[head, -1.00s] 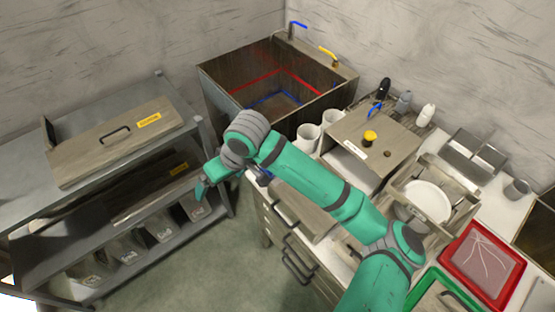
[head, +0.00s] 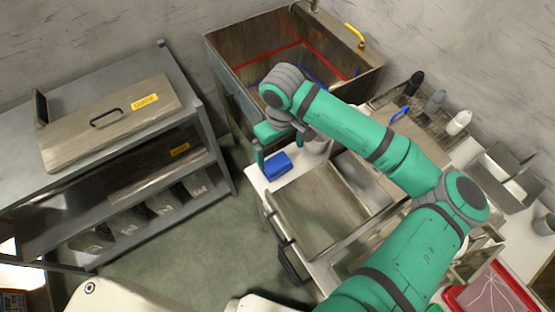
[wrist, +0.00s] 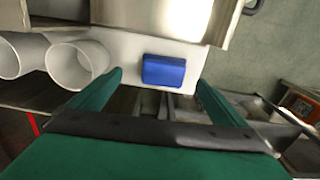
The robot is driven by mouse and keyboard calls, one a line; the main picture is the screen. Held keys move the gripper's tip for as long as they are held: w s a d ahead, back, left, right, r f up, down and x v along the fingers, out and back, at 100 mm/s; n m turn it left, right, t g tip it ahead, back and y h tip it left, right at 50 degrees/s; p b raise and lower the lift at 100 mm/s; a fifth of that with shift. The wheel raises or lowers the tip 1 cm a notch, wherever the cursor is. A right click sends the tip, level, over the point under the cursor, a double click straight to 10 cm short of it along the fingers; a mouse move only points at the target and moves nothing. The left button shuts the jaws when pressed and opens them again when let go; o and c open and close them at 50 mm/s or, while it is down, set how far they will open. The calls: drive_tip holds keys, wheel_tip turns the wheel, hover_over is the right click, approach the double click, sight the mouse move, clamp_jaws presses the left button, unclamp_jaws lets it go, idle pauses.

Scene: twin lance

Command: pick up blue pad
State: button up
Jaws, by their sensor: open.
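The blue pad (head: 277,166) is a small blue block lying on the white counter top at its left corner, beside the sink. It also shows in the wrist view (wrist: 164,70), lying flat and uncovered. My gripper (head: 278,146) is just behind the pad in the head view. In the wrist view my gripper (wrist: 158,78) is open, its two green fingers on either side of the pad's line, with the pad apart from both. I cannot tell the exact height of the fingers above the counter.
White cups (wrist: 80,62) stand close to the pad on the counter. A metal box (head: 318,208) stands in front of the pad. The sink (head: 235,50) lies behind, and a grey shelf rack (head: 212,150) stands left across a floor gap.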

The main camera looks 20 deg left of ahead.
sight(277, 163)
drive_tip(key=shift+s+f, duration=0.2)
drive_tip(key=shift+f, duration=1)
drive_tip(key=shift+a+f, duration=0.25)
drive_tip(key=shift+f, duration=1.1)
drive_tip(key=shift+a+f, duration=0.2)
drive_tip(key=shift+f, duration=1.1)
drive_tip(key=shift+c, duration=0.3)
drive_tip(key=c, duration=1.1)
drive_tip(key=shift+r, duration=0.1)
